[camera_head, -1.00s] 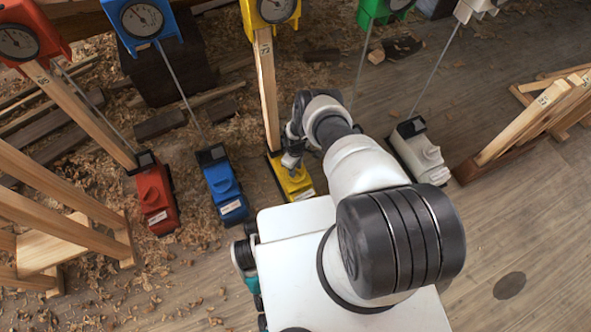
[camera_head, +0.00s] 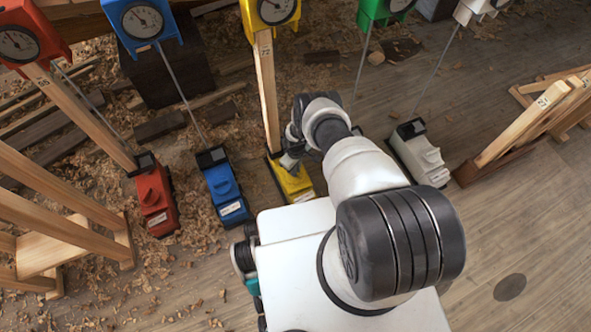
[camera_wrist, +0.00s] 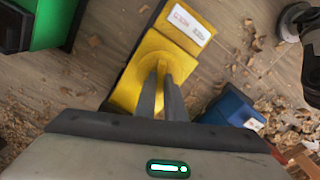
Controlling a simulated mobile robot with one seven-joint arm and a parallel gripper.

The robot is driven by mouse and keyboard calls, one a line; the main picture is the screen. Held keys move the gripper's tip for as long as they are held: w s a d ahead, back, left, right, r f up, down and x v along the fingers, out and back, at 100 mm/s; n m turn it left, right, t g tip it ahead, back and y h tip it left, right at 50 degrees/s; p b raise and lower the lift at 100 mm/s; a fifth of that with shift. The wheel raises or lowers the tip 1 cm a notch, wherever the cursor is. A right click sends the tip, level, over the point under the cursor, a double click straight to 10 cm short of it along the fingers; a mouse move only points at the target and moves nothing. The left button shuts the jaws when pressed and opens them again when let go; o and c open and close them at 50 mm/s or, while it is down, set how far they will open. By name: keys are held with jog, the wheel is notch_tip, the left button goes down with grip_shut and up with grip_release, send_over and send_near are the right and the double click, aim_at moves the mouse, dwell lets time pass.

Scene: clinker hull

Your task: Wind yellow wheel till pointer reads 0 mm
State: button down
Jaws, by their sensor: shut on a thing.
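The yellow unit (camera_head: 293,184) stands on the floor near the middle of the head view, and a wooden post (camera_head: 267,90) rises from it to a yellow dial gauge (camera_head: 262,8) at the top edge. The gauge's pointer is too small to read. My gripper (camera_wrist: 166,72) is over the yellow unit in the wrist view, its fingers closed together on the yellow wheel (camera_wrist: 174,63). The wheel is a rounded raised part of the unit, and the fingers hide much of it. A white label (camera_wrist: 188,24) is on the unit's far end.
Red (camera_head: 155,197), blue (camera_head: 222,190) and white (camera_head: 420,153) units stand to either side, with red, blue and green gauges above. Wooden frames stand at left (camera_head: 60,235) and right (camera_head: 525,120). Wood shavings litter the floor.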

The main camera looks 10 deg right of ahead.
jog(key=m, duration=0.5)
jog(key=shift+m, duration=2.4)
jog(key=c, duration=1.8)
grip_release()
jog(key=shift+c, duration=0.2)
notch_tip(320, 180, up, 17)
jog(key=p, duration=0.6)
jog(key=shift+r+p, duration=0.2)
jog(key=shift+p, duration=0.15)
